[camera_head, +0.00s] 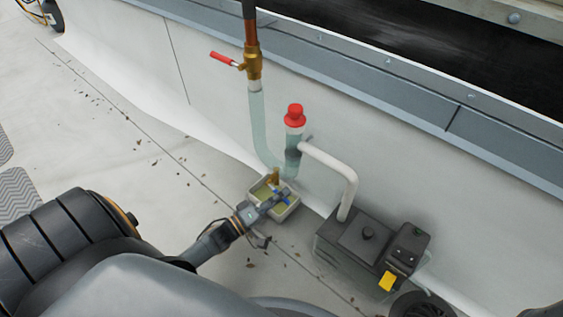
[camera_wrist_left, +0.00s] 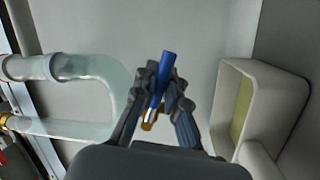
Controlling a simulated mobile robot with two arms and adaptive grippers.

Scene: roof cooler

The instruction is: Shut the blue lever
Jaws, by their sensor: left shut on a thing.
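The blue lever (camera_wrist_left: 162,75) shows in the left wrist view between the two fingers of my left gripper (camera_wrist_left: 158,100), which is shut on it. A small brass part shows just below the lever there. In the head view my left gripper (camera_head: 262,203) reaches in from the lower left to the blue lever (camera_head: 282,196), over a small pale tray. A brass fitting (camera_head: 274,177) stands at the tray's back edge. The fingers partly hide the lever. My right gripper is not in view.
The pale tray (camera_head: 291,211) holds greenish liquid. Clear tubing (camera_head: 257,125) runs down from a brass valve with a red lever (camera_head: 223,58). A red-capped pipe (camera_head: 294,117) and a dark pump box (camera_head: 358,245) stand to the right, along the white wall.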

